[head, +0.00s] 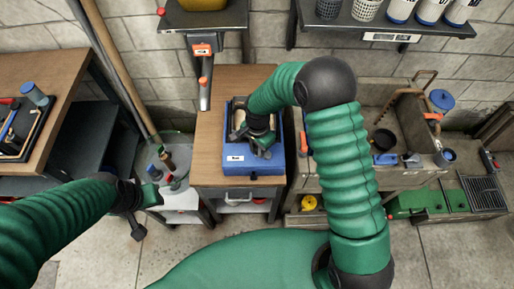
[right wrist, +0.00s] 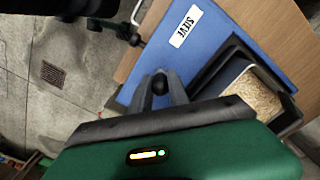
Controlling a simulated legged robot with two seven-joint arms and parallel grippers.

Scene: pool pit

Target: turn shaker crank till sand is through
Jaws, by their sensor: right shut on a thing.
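The blue shaker box (head: 277,162) stands on the wooden bench top. Its white label reads SIEVE in the right wrist view, where the blue lid (right wrist: 205,60) fills the middle. Pale, grainy sand (right wrist: 254,92) lies in a framed opening of the box. My right gripper (head: 263,143) is over the box. In the right wrist view its fingers (right wrist: 160,88) are shut on a dark round knob (right wrist: 160,82), which looks like the crank handle. The rest of the crank is hidden. My left gripper (head: 150,199) is away at the lower left; its finger opening is unclear.
The wooden bench (head: 212,135) has bare top left of the box. A shelf (head: 385,22) with cups and jars hangs above. A cluttered sink bench (head: 400,175) stands right, a dark-shelved table (head: 65,75) left. A long pole (head: 118,72) leans between.

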